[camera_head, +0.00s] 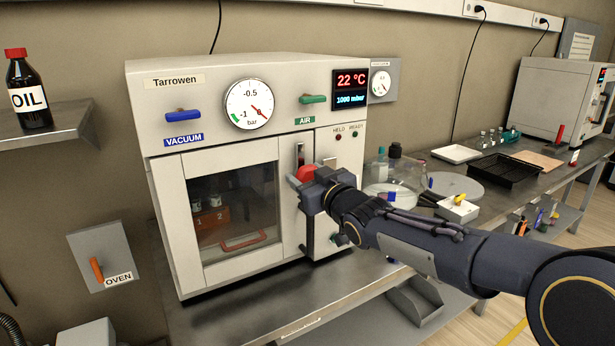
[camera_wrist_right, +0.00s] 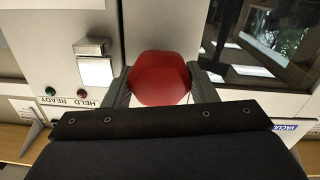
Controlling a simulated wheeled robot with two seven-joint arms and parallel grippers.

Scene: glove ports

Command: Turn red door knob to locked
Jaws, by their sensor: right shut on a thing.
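The red door knob (camera_head: 306,173) is on the front of the white Tarrowen vacuum oven (camera_head: 230,69), just right of its glass door. My right gripper (camera_head: 302,182) is shut on the knob. In the right wrist view the red knob (camera_wrist_right: 160,78) sits between the two fingers (camera_wrist_right: 160,88), one on each side. The fingers hide part of the knob in the head view, so its exact turn is hard to read. The oven door (camera_head: 232,192) looks closed, with a red rack and small jars behind the glass. My left gripper is not in view.
A blue VACUUM handle (camera_head: 183,116) and a green AIR handle (camera_head: 312,99) are on the oven's upper panel. A glass desiccator (camera_head: 394,182), a black tray (camera_head: 498,176) and a white tray (camera_head: 456,154) stand right on the bench. An oil bottle (camera_head: 28,92) stands on the left shelf.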

